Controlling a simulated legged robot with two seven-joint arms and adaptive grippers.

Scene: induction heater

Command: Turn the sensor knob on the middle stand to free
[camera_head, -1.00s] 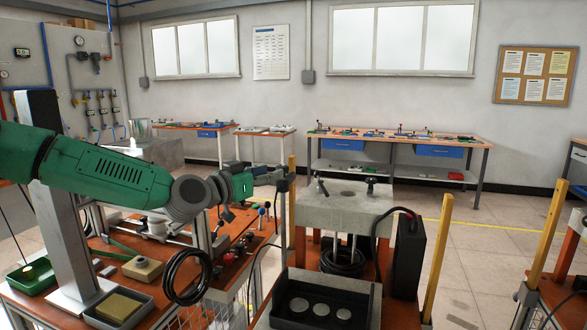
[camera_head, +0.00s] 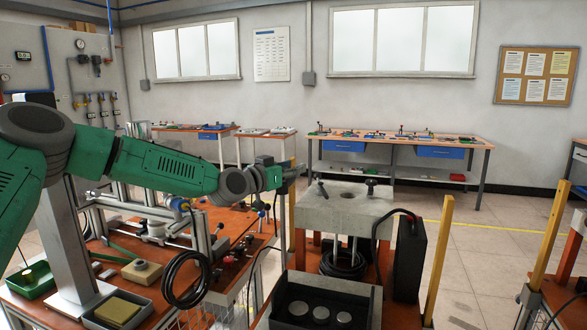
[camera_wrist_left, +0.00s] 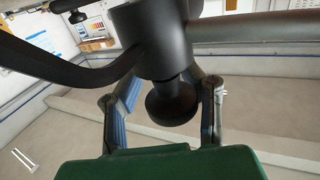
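In the left wrist view a round black knob (camera_wrist_left: 171,102) hangs below a black cylindrical body (camera_wrist_left: 155,38) with a rod running off to the right. The fingers of my left gripper (camera_wrist_left: 163,98) are apart, one on each side of the knob, with visible gaps. In the head view my left gripper (camera_head: 288,172) is at the left of the grey stand (camera_head: 325,212). Its fingers are too small to read there. Black knobs stand on the stand's top, one at left (camera_head: 321,188) and one at right (camera_head: 371,185). I cannot tell which knob the wrist view shows. My right gripper is out of view.
An orange workbench (camera_head: 215,255) with rods, clamps and a coiled black cable (camera_head: 187,280) is at left. A dark tray (camera_head: 345,290) with round discs is in front of the stand. A black box (camera_head: 408,258) and yellow posts (camera_head: 438,258) are to the right.

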